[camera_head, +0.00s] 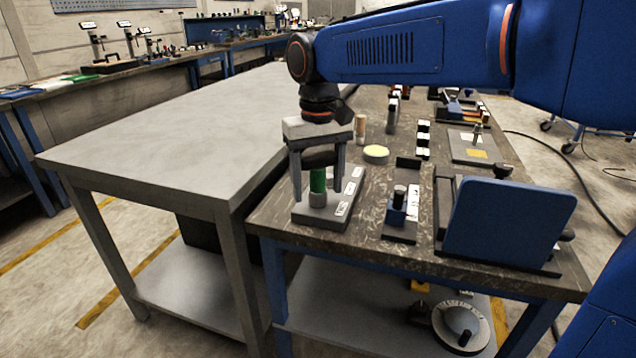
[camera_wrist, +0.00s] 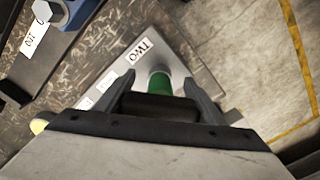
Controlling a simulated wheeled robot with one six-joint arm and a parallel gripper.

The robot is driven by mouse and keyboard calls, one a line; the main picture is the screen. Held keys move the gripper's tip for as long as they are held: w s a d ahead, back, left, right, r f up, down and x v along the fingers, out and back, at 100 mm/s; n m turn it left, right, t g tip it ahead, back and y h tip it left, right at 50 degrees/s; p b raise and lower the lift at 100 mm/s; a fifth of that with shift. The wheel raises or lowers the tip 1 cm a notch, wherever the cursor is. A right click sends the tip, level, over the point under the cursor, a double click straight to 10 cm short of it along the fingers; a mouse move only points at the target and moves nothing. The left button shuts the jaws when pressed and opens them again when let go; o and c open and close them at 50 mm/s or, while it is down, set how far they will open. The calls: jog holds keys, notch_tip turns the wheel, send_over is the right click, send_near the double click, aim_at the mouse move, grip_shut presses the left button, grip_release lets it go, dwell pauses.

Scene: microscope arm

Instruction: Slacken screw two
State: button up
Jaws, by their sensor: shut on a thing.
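A grey plate (camera_head: 343,209) with white labels lies at the near left corner of the dark workbench. In the wrist view the plate (camera_wrist: 178,55) carries a label reading TWO (camera_wrist: 139,51). Beside that label stands a green screw (camera_head: 317,181), upright, with a grey collar around its lower part; its green part also shows in the wrist view (camera_wrist: 159,84). Whether that piece touches the screw is hidden by my fingers.
A blue block with a black knob (camera_head: 398,205) stands right of the plate. A blue panel (camera_head: 498,225) stands further right. A yellow-topped disc (camera_head: 376,153) and wooden cylinder (camera_head: 360,127) stand behind. The grey table (camera_head: 180,130) at left is bare.

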aim_at(319, 153)
jog(key=shift+n, duration=2)
jog(key=shift+n, duration=2)
jog(key=shift+n, duration=1.2)
jog(key=shift+m, duration=0.5)
jog(key=shift+r, duration=3.05)
jog(key=shift+d, duration=0.1)
